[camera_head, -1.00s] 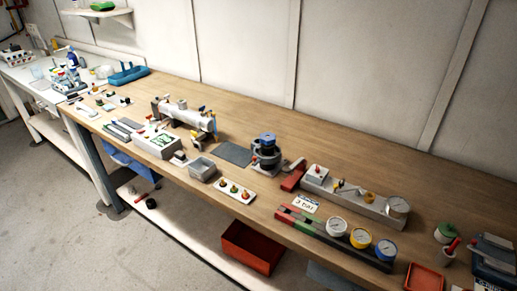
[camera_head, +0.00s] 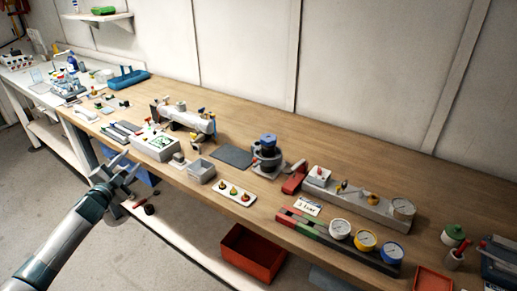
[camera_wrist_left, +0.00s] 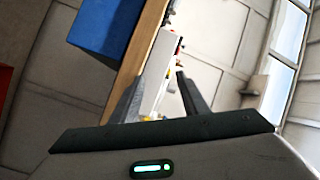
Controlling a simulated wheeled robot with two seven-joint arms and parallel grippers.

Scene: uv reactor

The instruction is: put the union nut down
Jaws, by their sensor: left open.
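My left gripper (camera_head: 122,163) is in front of the bench's front edge, near the left part of the bench. In the left wrist view its two fingers (camera_wrist_left: 155,98) stand apart, and I see nothing held between them. I cannot pick out the union nut in either view; it may be too small or hidden. A grey cylindrical reactor (camera_head: 186,118) lies on the bench, with small coloured fittings around it. My right gripper is not in view.
The wooden bench (camera_head: 255,125) carries a grey open box (camera_head: 201,171), a dark mat (camera_head: 232,156), a white tray with coloured knobs (camera_head: 234,193) and a gauge rail (camera_head: 318,228). A red bin (camera_head: 250,255) stands below. The strip along the wall is clear.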

